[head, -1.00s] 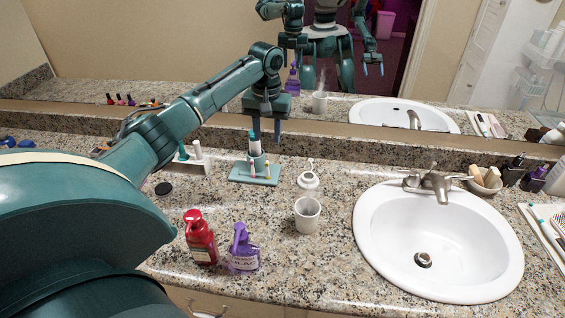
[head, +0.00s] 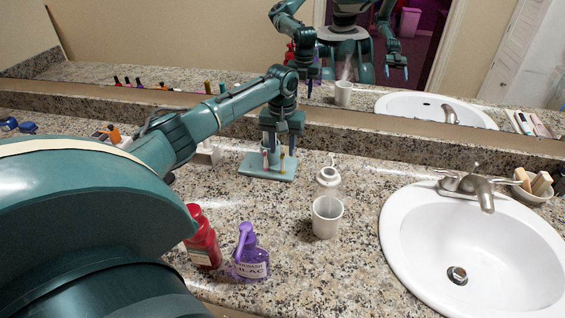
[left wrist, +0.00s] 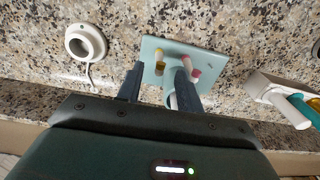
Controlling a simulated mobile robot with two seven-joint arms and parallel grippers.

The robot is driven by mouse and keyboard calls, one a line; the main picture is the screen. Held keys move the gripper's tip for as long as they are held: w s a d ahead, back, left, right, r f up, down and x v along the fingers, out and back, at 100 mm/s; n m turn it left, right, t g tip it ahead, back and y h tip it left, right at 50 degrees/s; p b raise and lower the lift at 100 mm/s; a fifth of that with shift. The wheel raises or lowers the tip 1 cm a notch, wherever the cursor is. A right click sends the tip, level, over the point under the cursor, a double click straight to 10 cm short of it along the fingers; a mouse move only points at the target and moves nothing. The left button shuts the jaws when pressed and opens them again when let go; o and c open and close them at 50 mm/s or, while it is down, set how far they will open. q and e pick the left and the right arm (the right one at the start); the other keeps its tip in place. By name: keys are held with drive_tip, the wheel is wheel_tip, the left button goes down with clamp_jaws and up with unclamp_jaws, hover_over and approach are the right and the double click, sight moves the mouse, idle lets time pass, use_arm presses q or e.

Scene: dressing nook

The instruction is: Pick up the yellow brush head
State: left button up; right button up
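The yellow brush head (head: 282,162) stands on the teal stand (head: 252,169), to the right of a pink-banded one (head: 265,158). The left wrist view shows the yellow one (left wrist: 160,68) near the left fingertip, the pink one (left wrist: 195,73) on the other side, and the stand (left wrist: 205,60). My left gripper (head: 282,146) points down over the stand, and its fingers (left wrist: 160,70) are apart. The yellow head appears between the fingertips; I cannot tell whether they touch it. The gripper partly hides the stand's upright part. My right gripper shows only as a mirror reflection.
A white cup (head: 327,217) and a small white ring-topped holder (head: 328,178) stand right of the stand. The sink (head: 470,245) is at right. A white holder (left wrist: 275,98) stands beside the stand.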

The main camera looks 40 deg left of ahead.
sight(282, 153)
use_arm(q)
drive_tip(key=shift+f, duration=2.75)
drive_tip(key=shift+c, duration=0.5)
clamp_jaws()
